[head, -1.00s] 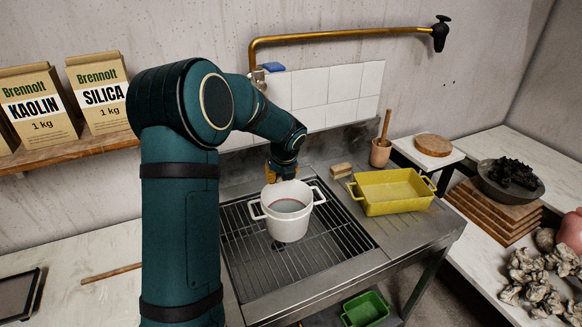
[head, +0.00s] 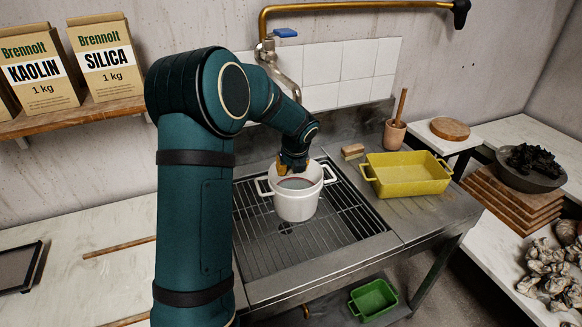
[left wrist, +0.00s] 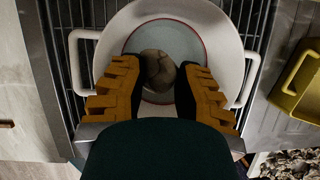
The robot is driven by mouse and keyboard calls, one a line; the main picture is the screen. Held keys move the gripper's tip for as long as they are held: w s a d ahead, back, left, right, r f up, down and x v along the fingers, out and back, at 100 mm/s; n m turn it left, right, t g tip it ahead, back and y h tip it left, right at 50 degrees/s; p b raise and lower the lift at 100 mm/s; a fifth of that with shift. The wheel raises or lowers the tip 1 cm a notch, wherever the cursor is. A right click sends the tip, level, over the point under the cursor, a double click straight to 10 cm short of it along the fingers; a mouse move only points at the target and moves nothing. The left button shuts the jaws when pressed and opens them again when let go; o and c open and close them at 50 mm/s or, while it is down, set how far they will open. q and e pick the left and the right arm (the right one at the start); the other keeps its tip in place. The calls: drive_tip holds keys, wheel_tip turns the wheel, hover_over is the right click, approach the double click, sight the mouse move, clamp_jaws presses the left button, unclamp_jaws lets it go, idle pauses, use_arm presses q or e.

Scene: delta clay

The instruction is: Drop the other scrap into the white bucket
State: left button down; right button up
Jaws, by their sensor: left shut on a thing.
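The white bucket (head: 297,207) with two side handles stands upright on the sink's metal grate (head: 268,236). Water and a reddish ring show inside it. My left gripper (head: 293,169) is over the back part of its mouth, pointing down. In the left wrist view my left gripper (left wrist: 160,88) has yellow fingers with dark tips, shut on a grey-brown clay scrap (left wrist: 158,68). The scrap shows against the inside of the bucket, whose pale rim (left wrist: 226,62) surrounds it. In the head view the scrap is hidden. My right gripper is not in view.
A brass pipe and tap (head: 285,65) are behind the bucket. A green tub (head: 373,300) sits below.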

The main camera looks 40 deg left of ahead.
use_arm(q)
drive_tip(key=c, duration=0.7)
unclamp_jaws()
drive_tip(key=shift+c, duration=0.2)
drive_tip(key=shift+r, duration=0.1)
drive_tip(key=s+d+r, duration=0.4)
drive_tip(key=s+d, duration=0.4)
drive_tip(key=d, duration=0.3)
drive_tip(key=shift+d+r, duration=0.25)
